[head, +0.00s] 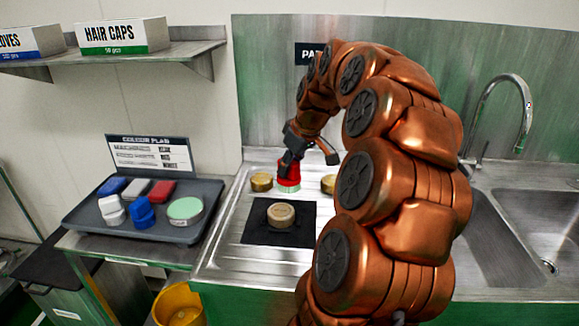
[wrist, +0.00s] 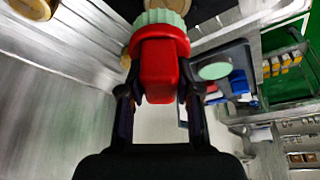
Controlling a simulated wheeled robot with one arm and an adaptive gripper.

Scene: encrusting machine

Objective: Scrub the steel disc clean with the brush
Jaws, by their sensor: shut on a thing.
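My gripper (head: 291,160) is shut on a red brush (head: 288,172) with pale green bristles, held bristles down over the ribbed steel drainboard behind the black mat. The wrist view shows the brush's red handle (wrist: 158,72) between both fingers and its bristle ring (wrist: 160,17) beyond. A round tan-gold disc (head: 281,214) lies on the black mat (head: 257,232), in front of the brush and apart from it. Two similar discs stand behind the mat, one left (head: 261,182) and one right (head: 328,183) of the brush. I cannot tell whether the bristles touch the drainboard.
A dark tray (head: 150,232) at left holds blue, white and red blocks, white and blue brush-like pieces and a pale green round pad (head: 185,208). A sink with a tall faucet (head: 525,110) is at right. A yellow bucket (head: 180,302) stands below the counter.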

